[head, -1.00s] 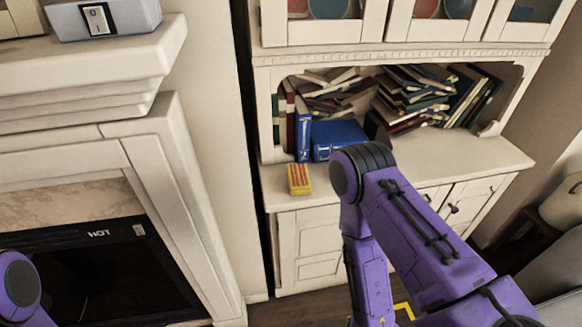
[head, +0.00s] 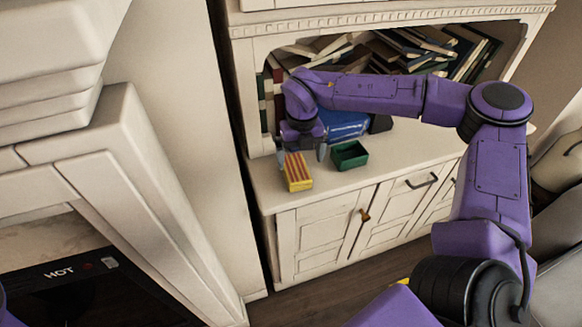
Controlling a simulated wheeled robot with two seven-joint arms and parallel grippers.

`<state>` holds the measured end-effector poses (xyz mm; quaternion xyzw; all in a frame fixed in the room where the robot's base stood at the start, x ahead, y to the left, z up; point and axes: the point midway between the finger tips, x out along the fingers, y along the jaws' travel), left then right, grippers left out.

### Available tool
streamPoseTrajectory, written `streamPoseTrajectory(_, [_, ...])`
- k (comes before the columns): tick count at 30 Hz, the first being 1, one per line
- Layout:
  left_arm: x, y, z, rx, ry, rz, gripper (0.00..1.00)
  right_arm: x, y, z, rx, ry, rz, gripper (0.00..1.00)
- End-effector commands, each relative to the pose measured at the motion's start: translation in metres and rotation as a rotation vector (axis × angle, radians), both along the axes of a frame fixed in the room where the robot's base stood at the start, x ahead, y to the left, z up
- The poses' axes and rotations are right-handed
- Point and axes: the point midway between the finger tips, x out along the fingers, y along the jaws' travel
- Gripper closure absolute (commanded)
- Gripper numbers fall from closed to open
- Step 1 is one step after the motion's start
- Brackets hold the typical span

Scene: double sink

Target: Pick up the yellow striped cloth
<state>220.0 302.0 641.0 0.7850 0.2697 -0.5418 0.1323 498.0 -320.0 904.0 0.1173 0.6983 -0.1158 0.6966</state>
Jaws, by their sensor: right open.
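The yellow striped cloth (head: 298,172), a small folded block with red stripes, lies on the white cabinet's counter near its front left edge. My right gripper (head: 302,154) reaches in from the right, pointing down over the counter just behind the cloth. Its fingers are spread, one by the cloth's far left side and one to the right of it. It is open and holds nothing; whether a finger touches the cloth I cannot tell. My left gripper is not in view.
A small dark green open box (head: 349,155) stands on the counter just right of the cloth. Blue books (head: 345,122) and piled books (head: 440,50) fill the shelf behind. The counter (head: 400,165) is clear on the right. A white fireplace (head: 130,180) stands at the left.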

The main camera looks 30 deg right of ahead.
Motion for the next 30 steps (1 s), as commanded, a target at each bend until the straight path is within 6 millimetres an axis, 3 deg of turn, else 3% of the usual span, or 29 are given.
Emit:
streamPoseTrajectory(12, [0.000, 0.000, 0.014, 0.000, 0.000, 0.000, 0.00, 0.012, 0.006, -0.062, -0.002, 0.004, 0.005, 0.00])
streamPoseTrajectory(20, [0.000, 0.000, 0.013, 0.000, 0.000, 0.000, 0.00, 0.013, 0.007, -0.068, -0.002, 0.001, 0.007, 0.00])
streamPoseTrajectory(25, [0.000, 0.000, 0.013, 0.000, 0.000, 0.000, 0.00, 0.013, 0.007, -0.068, -0.003, 0.001, 0.008, 0.52])
streamPoseTrajectory(30, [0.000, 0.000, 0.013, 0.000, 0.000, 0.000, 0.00, 0.012, 0.007, -0.068, -0.003, 0.001, 0.008, 0.53])
